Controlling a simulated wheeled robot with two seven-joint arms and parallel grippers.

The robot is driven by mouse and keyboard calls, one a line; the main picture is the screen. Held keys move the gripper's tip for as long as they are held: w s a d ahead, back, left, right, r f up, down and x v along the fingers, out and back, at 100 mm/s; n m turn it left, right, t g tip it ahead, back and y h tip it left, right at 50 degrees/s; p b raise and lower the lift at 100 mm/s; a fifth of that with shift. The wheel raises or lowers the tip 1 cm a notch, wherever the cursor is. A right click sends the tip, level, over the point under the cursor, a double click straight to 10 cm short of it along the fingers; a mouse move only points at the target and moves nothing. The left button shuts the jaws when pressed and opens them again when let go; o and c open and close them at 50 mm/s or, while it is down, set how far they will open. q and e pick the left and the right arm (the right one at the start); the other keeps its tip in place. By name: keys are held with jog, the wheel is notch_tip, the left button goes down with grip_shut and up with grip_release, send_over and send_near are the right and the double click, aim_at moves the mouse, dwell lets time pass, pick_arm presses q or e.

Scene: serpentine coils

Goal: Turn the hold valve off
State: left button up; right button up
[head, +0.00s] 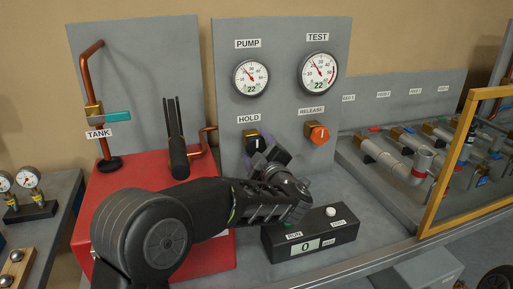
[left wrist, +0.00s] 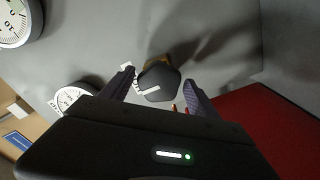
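The hold valve is a black knob (head: 253,143) on a brass body on the grey upright panel, under the HOLD label (head: 248,119). In the left wrist view the dark knob (left wrist: 160,80) carries a white pointer line and sits between my fingertips. My left gripper (head: 266,152) is open in front of the knob, with one purple-grey finger (left wrist: 158,92) on each side. A gap shows on both sides, so the fingers do not appear to grip it. The gripper partly hides the knob in the head view. My right gripper is in neither view.
The orange release knob (head: 318,132) is just right of my left gripper. The PUMP gauge (head: 250,77) and TEST gauge (head: 318,72) are above. A red tank box (head: 150,178) with a black upright lever (head: 177,135) stands left. A black counter box (head: 312,238) lies below.

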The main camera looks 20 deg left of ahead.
pick_arm(q)
jog(key=shift+o, duration=0.2)
jog(key=shift+s, duration=0.1)
jog(key=b+v, duration=0.1)
jog(key=v, duration=0.6)
jog(key=shift+s+d, duration=0.2)
jog(key=shift+s, duration=0.05)
